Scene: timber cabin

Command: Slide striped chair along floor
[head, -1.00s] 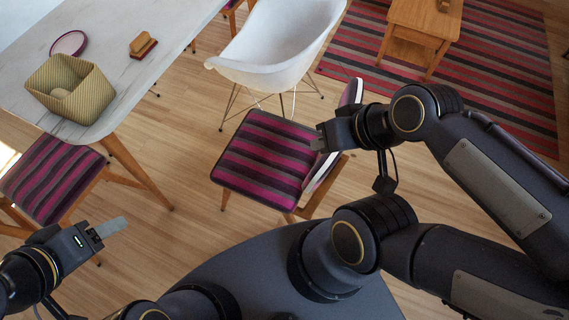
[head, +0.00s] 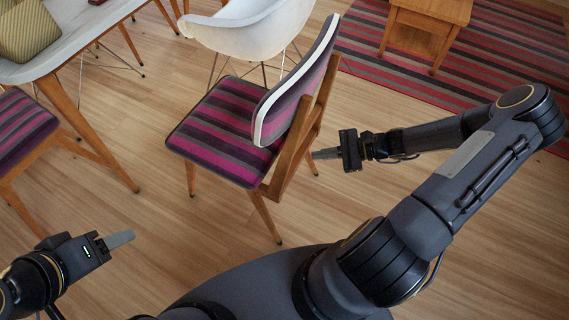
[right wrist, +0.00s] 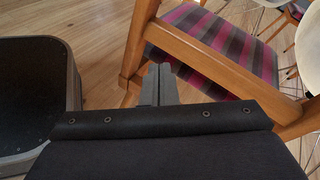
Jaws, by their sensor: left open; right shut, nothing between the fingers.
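The striped chair (head: 228,128) stands upright on the wood floor in the middle of the head view, with a purple and grey striped seat, a padded backrest and wooden legs. Its back faces right, toward my right arm. My right gripper (head: 318,155) is shut and empty just right of the chair's rear frame; I cannot tell whether it touches. In the right wrist view the shut fingers (right wrist: 160,84) point at the chair's wooden frame (right wrist: 215,62), with the striped seat beyond. My left gripper (head: 122,240) is open and empty at lower left, apart from the chair.
A white shell chair (head: 245,28) stands just behind the striped chair. A white table (head: 75,40) with a patterned basket (head: 28,32) and a second striped chair (head: 20,130) are at left. A striped rug (head: 400,75) with a wooden side table (head: 430,14) lies at upper right. Floor between table and chair is clear.

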